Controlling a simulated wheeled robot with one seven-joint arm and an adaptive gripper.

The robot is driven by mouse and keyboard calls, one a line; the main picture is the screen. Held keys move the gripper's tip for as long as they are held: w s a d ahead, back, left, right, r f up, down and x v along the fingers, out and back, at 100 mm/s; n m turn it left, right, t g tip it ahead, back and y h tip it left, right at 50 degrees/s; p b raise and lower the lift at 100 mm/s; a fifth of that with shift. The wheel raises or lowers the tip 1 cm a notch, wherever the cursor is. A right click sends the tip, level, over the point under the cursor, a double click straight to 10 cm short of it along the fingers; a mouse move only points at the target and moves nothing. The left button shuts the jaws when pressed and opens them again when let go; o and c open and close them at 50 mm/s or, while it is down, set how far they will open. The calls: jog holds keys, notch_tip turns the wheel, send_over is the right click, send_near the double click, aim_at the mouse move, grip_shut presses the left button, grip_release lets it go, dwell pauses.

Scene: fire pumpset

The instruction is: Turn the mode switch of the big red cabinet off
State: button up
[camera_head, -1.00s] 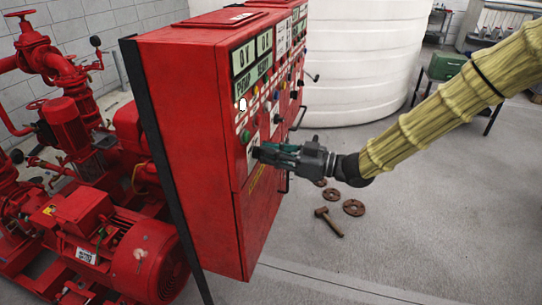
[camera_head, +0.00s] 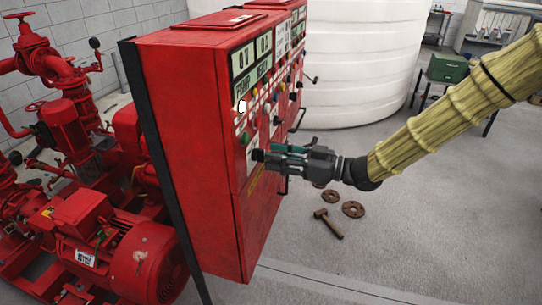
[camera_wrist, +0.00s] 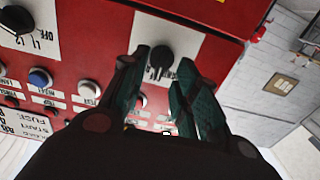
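The big red cabinet (camera_head: 190,130) stands left of my gripper, its front panel facing right. A black rotary switch (camera_head: 257,155) sits low on the near end of that panel. In the wrist view this black knob (camera_wrist: 160,55) sits on a white plate, its grip pointing toward the bottom of the picture. My gripper (camera_head: 269,157) is just in front of it. In the wrist view the teal fingers (camera_wrist: 163,68) are apart, with the knob showing between their tips; contact is not visible. Any lettering around this knob cannot be read.
Another black knob (camera_wrist: 17,20) with an "OFF" label is at the wrist view's upper left. Buttons and lamps (camera_wrist: 40,78) line the panel. Red pumps (camera_head: 100,240) stand left of the cabinet.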

jog(key=v, duration=1)
jog(key=s+f+m+h, duration=0.2)
jog(key=f+m+h, duration=0.1)
jog(key=f, duration=0.7)
jog(key=s+d+f+m+t+h, duration=0.1)
jog(key=s+f+m+h, duration=0.25)
jog(key=f, duration=0.65)
jog(key=s+f+m+h, duration=0.2)
jog(key=f+m+h, duration=0.15)
jog(key=f, duration=0.65)
jog(key=s+d+f+m+g+h, duration=0.1)
jog(key=s+d+f+g+h, duration=0.1)
jog(key=s+f, duration=0.3)
jog(key=s+d+f+m+g+h, duration=0.2)
jog(key=s+d+f, duration=0.2)
jog(key=s, duration=0.9)
jog(key=s+d+f+m+g+h, duration=0.1)
jog(key=s+d+f+g+h, duration=0.1)
jog(key=s+f, duration=0.5)
jog(key=s+d+h, duration=0.1)
jog(key=s, duration=0.1)
jog(key=shift+s+d+m+g, duration=0.3)
jog(key=shift+s+d+m, duration=0.05)
jog(key=shift+m, duration=0.05)
jog(key=shift+f, duration=0.1)
